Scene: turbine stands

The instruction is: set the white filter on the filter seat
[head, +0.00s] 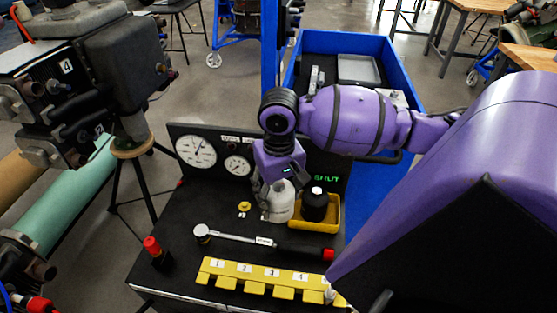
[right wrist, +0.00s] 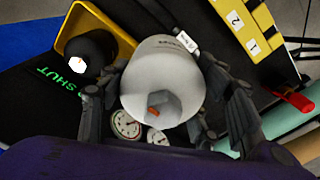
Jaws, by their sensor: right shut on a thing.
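The white filter (head: 281,204) is a pale rounded canister beside the yellow tray on the black bench. My right gripper (head: 272,191) comes down over it from above. In the right wrist view the white filter (right wrist: 161,78) sits between the two dark fingers of the right gripper (right wrist: 165,105), which are shut on it. A hex end with an orange mark faces the camera. I cannot tell whether its base touches the bench. A small yellow fitting (head: 244,207) is just left of it; I cannot tell whether this is the filter seat. My left gripper is not in view.
The yellow tray (head: 328,226) holds a black filter (head: 314,205). A torque wrench (head: 250,240) lies in front, then a yellow numbered rack (head: 262,283). A red-capped item (head: 155,252) stands at left. A gauge panel (head: 211,152) stands behind.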

